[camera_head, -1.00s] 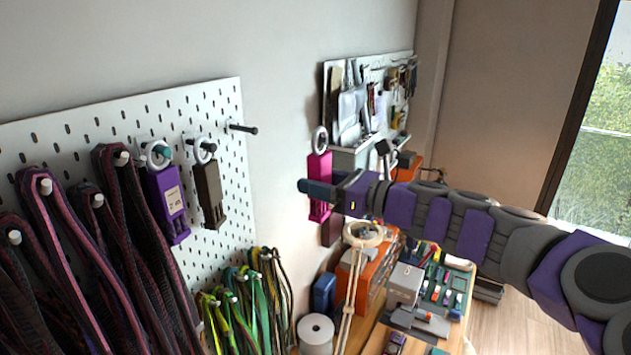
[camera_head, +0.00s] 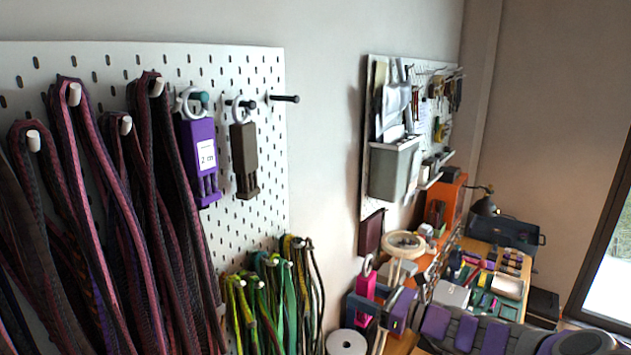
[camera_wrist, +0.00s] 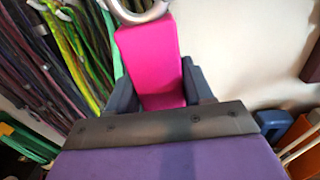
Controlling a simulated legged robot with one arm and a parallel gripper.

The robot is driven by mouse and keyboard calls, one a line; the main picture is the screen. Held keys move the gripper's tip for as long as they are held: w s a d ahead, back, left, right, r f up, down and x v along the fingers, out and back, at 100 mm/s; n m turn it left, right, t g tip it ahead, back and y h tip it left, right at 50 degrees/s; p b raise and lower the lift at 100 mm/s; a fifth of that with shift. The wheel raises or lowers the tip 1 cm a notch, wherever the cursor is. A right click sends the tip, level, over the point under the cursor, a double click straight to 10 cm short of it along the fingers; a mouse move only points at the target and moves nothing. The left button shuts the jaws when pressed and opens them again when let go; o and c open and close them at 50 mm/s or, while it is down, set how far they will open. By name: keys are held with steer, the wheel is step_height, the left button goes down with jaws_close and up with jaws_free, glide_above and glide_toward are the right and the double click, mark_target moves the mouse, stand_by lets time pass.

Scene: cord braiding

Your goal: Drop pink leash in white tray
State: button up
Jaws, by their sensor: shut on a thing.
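The pink leash (camera_head: 366,287) is a bright pink block with a pale ring at its top. My gripper (camera_head: 362,305) is shut on it and holds it upright, low in the head view, right of the hanging green and yellow cords. In the wrist view the pink leash (camera_wrist: 149,60) stands between the dark fingers of my gripper (camera_wrist: 160,88), and its ring is cut off by the top edge. I cannot make out a white tray for certain in either view.
A white pegboard (camera_head: 262,75) at left bears dark cords, a purple tag (camera_head: 200,160) and a brown tag (camera_head: 244,160). Green and yellow cords (camera_head: 270,300) hang below. A white roll (camera_head: 346,342) stands near my gripper. The workbench at right is cluttered.

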step_height(320, 180, down, 21)
steer(key=s+d+b, duration=0.1)
steer(key=d+b, duration=0.1)
steer(key=b, duration=0.5)
steer(key=shift+s+d+t, duration=0.25)
steer(key=shift+d+t, duration=0.05)
steer(key=shift+a, duration=0.1)
